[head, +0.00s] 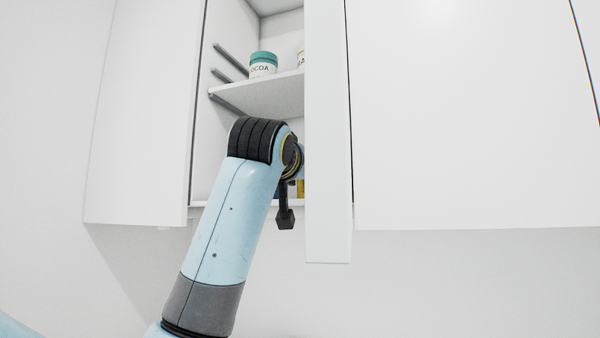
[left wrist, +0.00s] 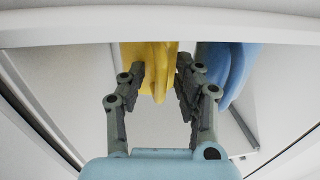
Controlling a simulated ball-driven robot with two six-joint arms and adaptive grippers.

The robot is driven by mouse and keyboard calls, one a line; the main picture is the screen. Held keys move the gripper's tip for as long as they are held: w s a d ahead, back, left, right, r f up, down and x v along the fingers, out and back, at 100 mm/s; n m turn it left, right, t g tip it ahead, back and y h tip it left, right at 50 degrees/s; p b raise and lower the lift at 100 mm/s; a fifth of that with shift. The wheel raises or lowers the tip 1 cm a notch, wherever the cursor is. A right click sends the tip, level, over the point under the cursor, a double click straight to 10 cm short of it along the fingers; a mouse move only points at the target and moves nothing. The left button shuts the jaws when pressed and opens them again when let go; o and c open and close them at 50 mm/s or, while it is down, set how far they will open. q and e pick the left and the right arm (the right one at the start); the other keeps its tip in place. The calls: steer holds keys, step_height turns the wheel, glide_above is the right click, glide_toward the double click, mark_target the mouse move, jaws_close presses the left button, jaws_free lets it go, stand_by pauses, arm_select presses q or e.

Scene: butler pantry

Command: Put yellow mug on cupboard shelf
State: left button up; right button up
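The yellow mug (left wrist: 130,58) is inside the open cupboard, on its lower level. In the left wrist view its handle points toward my left gripper (left wrist: 160,70). The two fingers are apart, one on each side of the handle, with a narrow gap showing beside it. In the head view only a small yellow sliver (head: 301,188) shows; the door edge and my left arm hide the rest and the gripper's fingertips. The cupboard's bottom board (head: 199,204) and middle shelf (head: 270,97) are visible. My right gripper is not in view.
A blue mug (left wrist: 235,62) stands close to the right of the yellow one. A cocoa jar (head: 263,66) is on the middle shelf, beside another partly hidden jar. An open door (head: 328,150) stands edge-on right of my arm; another door (head: 140,120) is on the left.

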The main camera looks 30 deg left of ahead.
arm_select(q)
steer(key=v, duration=1.2)
